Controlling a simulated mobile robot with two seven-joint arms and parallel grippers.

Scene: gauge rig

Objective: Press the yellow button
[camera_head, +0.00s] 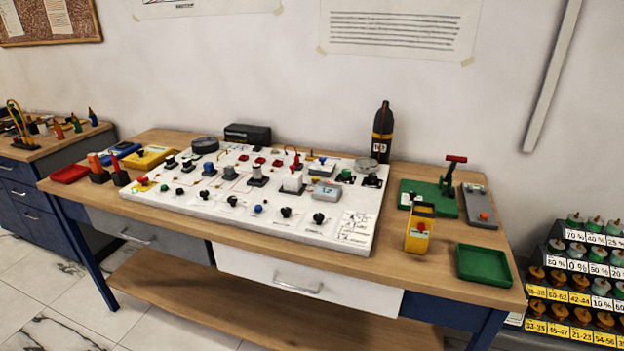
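A white board (240,222) with several knobs, switches and small parts lies on the wooden workbench (440,268). At its left corner is a small red-topped button with yellow around it (143,184). A yellow handheld box (419,230) with a red spot on its front stands right of the board. A flat yellow box (149,158) with a dark patch lies at the back left of the bench. I cannot make out a button that is clearly yellow all over; the parts are small. Neither of my grippers is in view.
A dark bottle (382,135) stands behind the board. A green tray (483,265) lies at the right front, near a green base with a red-handled lever (447,178). A red tray (70,174) lies at the left. A stepped rack (575,290) stands at the right.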

